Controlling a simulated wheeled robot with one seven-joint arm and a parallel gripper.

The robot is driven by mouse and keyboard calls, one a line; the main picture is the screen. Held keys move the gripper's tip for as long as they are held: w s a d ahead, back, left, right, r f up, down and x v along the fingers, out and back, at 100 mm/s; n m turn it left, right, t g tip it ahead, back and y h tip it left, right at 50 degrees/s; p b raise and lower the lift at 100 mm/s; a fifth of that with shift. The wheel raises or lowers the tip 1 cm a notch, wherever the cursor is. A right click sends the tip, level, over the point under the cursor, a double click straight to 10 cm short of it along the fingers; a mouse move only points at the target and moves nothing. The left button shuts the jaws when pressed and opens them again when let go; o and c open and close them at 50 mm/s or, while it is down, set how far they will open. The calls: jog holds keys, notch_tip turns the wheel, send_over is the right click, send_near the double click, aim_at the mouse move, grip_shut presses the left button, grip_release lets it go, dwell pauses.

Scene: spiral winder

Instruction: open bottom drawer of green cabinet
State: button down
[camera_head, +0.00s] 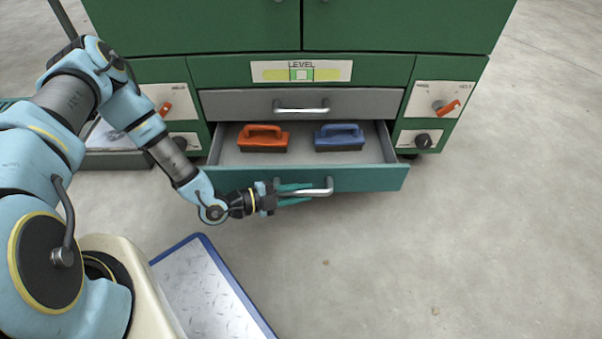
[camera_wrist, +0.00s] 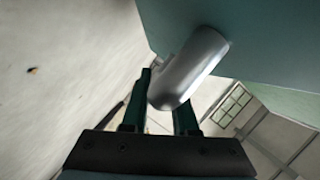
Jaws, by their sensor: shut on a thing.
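The green cabinet (camera_head: 200,28) stands at the top of the head view. Its bottom drawer (camera_head: 375,180) has a teal front and is pulled out, showing its grey inside. An orange-handled block (camera_head: 263,139) and a blue-handled block (camera_head: 339,138) lie in it. My gripper (camera_head: 296,194) is at the silver bar handle (camera_head: 322,190) on the drawer front, shut on it. In the wrist view the handle (camera_wrist: 190,68) lies between the fingers (camera_wrist: 160,110), below the drawer front (camera_wrist: 240,35).
A grey drawer (camera_head: 370,103) above is closed. Panels with a red-orange switch (camera_head: 446,106) and a black knob (camera_head: 423,141) flank the drawers. A blue-edged metal plate (camera_head: 205,285) lies at lower left. The floor in front and to the right is clear.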

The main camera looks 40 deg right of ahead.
jog(key=shift+s+a, duration=0.4)
jog(key=shift+s, duration=0.05)
jog(key=c, duration=0.7)
grip_release()
jog(key=p+v, duration=0.3)
jog(key=v, duration=0.7)
jog(key=shift+w+a+r, duration=0.1)
jog(key=shift+a, duration=0.25)
